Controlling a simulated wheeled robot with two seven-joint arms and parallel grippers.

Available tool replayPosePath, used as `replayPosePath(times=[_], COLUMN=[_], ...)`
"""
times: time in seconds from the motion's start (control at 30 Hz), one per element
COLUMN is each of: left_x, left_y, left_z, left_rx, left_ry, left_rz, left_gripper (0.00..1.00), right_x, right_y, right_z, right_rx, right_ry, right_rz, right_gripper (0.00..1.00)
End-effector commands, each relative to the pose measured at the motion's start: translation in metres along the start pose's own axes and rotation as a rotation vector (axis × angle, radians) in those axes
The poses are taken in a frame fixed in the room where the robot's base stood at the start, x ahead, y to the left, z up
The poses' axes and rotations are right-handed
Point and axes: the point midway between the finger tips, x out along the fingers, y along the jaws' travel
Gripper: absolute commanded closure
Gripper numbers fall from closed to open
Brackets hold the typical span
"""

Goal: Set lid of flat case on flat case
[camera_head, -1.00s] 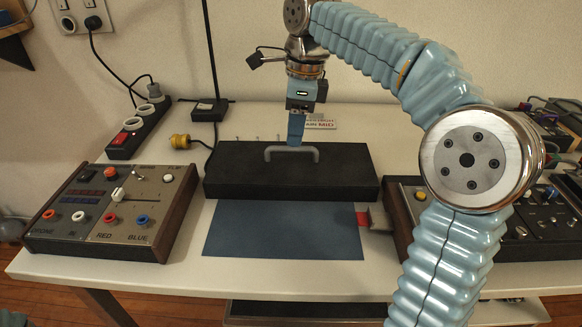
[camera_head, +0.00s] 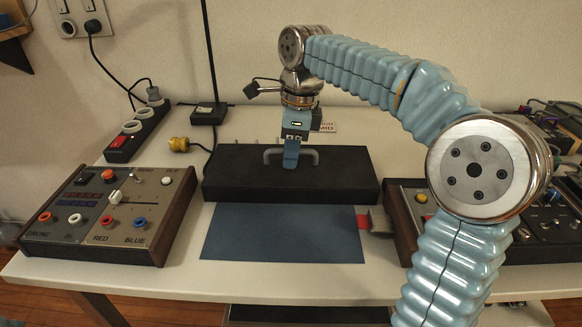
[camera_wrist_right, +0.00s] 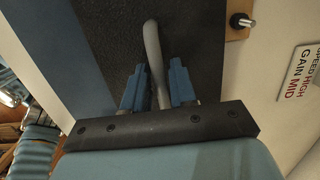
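A long black flat case part with a grey bar handle (camera_head: 270,157) on top, seemingly the lid (camera_head: 340,180), lies at the back middle of the table. I cannot tell whether the case itself is under it. My right gripper (camera_head: 291,160) points down over the lid, at the handle. In the right wrist view the handle (camera_wrist_right: 152,50) runs between the two blue fingers (camera_wrist_right: 158,88); they stand apart, one on each side, with a gap visible. The lid's dark top (camera_wrist_right: 110,45) shows behind them. My left gripper is not in view.
A blue mat (camera_head: 280,235) lies bare in front of the lid. A control box (camera_head: 105,215) stands at left, another (camera_head: 410,205) at right. A label plate (camera_wrist_right: 300,72) and a metal peg (camera_wrist_right: 243,21) are near the lid. A power strip (camera_head: 135,130) lies at back left.

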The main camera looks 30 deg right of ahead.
Motion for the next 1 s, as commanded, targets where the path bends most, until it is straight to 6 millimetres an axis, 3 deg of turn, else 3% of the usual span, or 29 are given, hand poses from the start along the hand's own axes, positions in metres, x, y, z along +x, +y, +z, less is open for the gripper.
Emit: replayPosePath(times=[0.03, 0.17, 0.67, 0.9, 1.0], left_x=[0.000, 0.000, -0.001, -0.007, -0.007], left_y=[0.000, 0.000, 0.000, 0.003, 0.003], left_z=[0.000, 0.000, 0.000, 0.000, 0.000], left_rx=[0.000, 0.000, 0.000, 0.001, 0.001], left_ry=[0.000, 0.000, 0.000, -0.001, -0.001], left_rz=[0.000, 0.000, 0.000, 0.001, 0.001], left_gripper=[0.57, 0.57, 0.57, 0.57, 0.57], right_x=[0.000, 0.000, -0.004, -0.035, -0.052], right_y=[0.000, 0.000, 0.000, -0.001, 0.012], right_z=[0.000, 0.000, 0.001, 0.005, -0.002], right_rx=[0.000, 0.000, 0.000, 0.000, 0.000], right_ry=[0.000, 0.000, -0.001, -0.002, -0.004], right_rz=[0.000, 0.000, -0.002, -0.004, -0.005], right_gripper=[0.82, 1.00, 1.00, 1.00, 1.00])
